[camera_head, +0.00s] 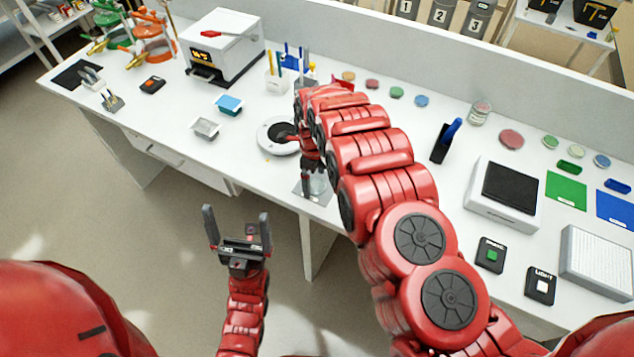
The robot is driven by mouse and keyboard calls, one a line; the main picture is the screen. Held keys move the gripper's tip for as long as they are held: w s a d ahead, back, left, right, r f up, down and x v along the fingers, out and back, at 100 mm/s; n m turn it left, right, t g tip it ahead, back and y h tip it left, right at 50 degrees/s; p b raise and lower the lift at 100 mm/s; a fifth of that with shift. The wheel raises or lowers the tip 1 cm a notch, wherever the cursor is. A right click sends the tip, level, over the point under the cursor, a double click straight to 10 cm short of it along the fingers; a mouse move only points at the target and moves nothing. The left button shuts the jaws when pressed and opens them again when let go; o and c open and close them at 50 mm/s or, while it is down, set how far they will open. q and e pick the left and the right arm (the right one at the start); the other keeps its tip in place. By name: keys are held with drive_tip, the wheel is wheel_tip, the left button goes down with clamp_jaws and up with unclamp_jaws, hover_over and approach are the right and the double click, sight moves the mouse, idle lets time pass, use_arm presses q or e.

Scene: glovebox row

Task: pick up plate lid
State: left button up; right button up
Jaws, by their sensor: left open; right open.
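No plate lid can be made out for certain. A clear, see-through object (318,184) stands on a small grey mat (300,196) at the table's front edge; I cannot tell whether it is a lid. My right arm reaches over the table, and its gripper (311,172) points down at this clear object. The jaws are open, but the arm hides much of the spot, and contact cannot be told. My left gripper (238,228) is open and empty, fingers up, in front of the table and over the floor.
A round white device (268,143) with a dark centre sits left of the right gripper. A blue-topped box (229,104) and a grey tray (205,128) lie farther left. Clear stacked dishes (480,108) stand at the back right. A blue-handled tool (447,138) stands right of my arm.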

drive_tip(key=shift+f, duration=0.5)
drive_tip(key=c, duration=1.3)
drive_tip(key=shift+c, duration=0.2)
drive_tip(key=shift+r, duration=0.1)
